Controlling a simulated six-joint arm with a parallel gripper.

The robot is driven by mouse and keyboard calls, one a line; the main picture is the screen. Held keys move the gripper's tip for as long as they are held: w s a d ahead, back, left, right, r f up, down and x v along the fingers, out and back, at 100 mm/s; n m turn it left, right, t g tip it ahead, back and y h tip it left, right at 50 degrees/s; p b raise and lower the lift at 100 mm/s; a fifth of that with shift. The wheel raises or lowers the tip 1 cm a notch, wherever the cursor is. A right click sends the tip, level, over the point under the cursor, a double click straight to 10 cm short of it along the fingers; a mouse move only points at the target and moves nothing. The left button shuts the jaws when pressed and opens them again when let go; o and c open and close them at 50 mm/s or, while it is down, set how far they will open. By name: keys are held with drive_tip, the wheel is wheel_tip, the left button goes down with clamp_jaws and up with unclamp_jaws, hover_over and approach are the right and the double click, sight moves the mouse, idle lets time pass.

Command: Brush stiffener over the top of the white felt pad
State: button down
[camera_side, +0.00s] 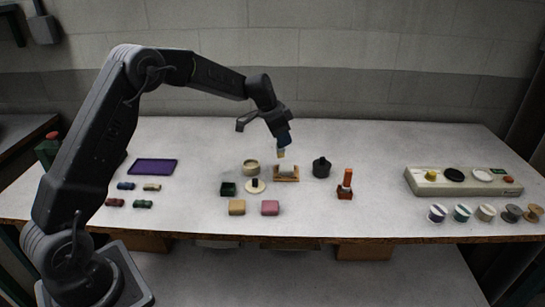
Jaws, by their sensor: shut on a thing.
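A white pad (287,168) lies on a small wooden block (286,178) near the middle of the table. My gripper (284,140) is shut on a brush (281,153) and points down over the pad. The brush's pale tip hangs just above the pad's back left part; I cannot tell whether it touches. My fingers hide most of the brush handle. A beige open pot (251,167) stands left of the pad. A cream disc with a dark knob (256,187) lies in front of the pot. What is inside the pot is too small to tell.
A dark lidded jar (321,167) stands close right of the pad, with an orange upright piece (347,178) beyond. Yellow (237,208) and pink (270,208) blocks lie in front. A purple tray (153,167) is left; a panel (462,182) and several spools are right.

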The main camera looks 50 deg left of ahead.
drive_tip(key=w+a+r+m+h, duration=0.1)
drive_tip(key=w+a+r+m, duration=0.1)
drive_tip(key=w+a+m, duration=0.15)
drive_tip(key=shift+n+g, duration=0.3)
drive_tip(key=shift+n, duration=0.05)
drive_tip(key=shift+w+d+f, duration=0.1)
drive_tip(key=shift+d+f, duration=0.1)
drive_tip(key=shift+f, duration=1.75)
drive_tip(key=shift+d+f, duration=0.2)
drive_tip(key=shift+f, duration=1.7)
drive_tip(key=shift+s+d+f, duration=0.1)
drive_tip(key=shift+s+d, duration=0.9)
drive_tip(key=shift+d, duration=0.05)
drive_tip(key=shift+w+a, duration=0.95)
drive_tip(key=shift+w, duration=0.25)
drive_tip(key=shift+w+d, duration=0.55)
drive_tip(key=shift+d, duration=0.3)
drive_tip(key=shift+s+d, duration=1)
drive_tip(key=shift+s, duration=0.1)
drive_tip(key=shift+w+a+f, duration=0.1)
drive_tip(key=shift+w+a, duration=0.85)
drive_tip(key=shift+w+a+r, duration=0.15)
drive_tip(key=shift+r, duration=0.45)
drive_tip(key=shift+w+a+r, duration=0.1)
drive_tip(key=shift+r, duration=3.4)
